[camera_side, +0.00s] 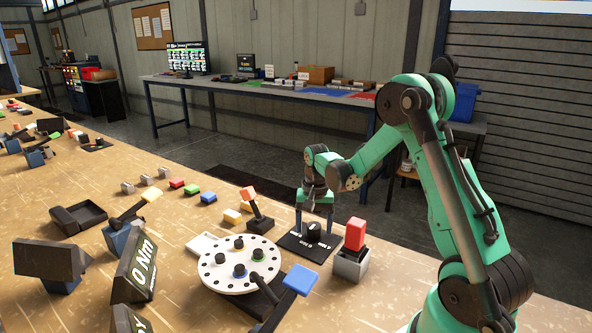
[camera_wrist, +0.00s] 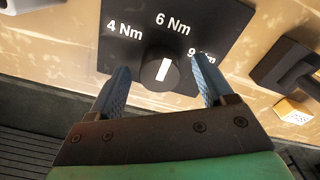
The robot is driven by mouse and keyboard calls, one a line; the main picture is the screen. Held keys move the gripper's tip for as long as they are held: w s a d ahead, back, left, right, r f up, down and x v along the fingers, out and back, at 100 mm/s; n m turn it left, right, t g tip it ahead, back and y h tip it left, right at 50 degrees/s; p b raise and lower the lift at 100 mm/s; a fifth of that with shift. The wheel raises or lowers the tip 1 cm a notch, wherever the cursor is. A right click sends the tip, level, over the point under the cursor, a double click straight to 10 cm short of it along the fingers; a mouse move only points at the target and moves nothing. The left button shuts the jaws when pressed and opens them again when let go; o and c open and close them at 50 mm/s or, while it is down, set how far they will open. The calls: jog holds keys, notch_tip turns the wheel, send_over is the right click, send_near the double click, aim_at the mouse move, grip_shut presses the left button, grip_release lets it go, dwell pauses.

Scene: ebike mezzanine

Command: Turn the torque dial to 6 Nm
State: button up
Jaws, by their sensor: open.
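The torque dial is a round black knob (camera_wrist: 160,74) with a white marker bar, on a black plate (camera_wrist: 222,22) printed 4 Nm, 6 Nm and 9 Nm. The bar points up and slightly right, roughly toward the 6 Nm print. In the side view the knob (camera_side: 314,231) sits on its plate (camera_side: 294,245) on the bench. My gripper (camera_wrist: 160,72) is open, its two blue fingers on either side of the knob with a gap at each. It also shows over the dial in the side view (camera_side: 315,213). A tilted display (camera_side: 141,271) reads 0 Nm.
A red block on a grey base (camera_side: 351,252) stands just right of the dial. A white disc with holes (camera_side: 239,266) and a blue-ended lever (camera_side: 299,281) are left and in front. A black lever with an orange end (camera_side: 256,212) is behind left.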

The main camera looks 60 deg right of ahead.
aim_at(314, 225)
jog(key=shift+r, duration=2.75)
jog(key=shift+r, duration=0.1)
jog(key=s+a+r+n+t, duration=0.2)
jog(key=a+n, duration=0.4)
jog(key=a, duration=0.3)
jog(key=s+a+r+n+t, duration=0.2)
jog(key=a+r+n+t, duration=0.2)
jog(key=a, duration=0.6)
jog(key=shift+s+r+n+t, duration=0.4)
jog(key=shift+n+t, duration=0.2)
jog(key=shift+n, duration=0.4)
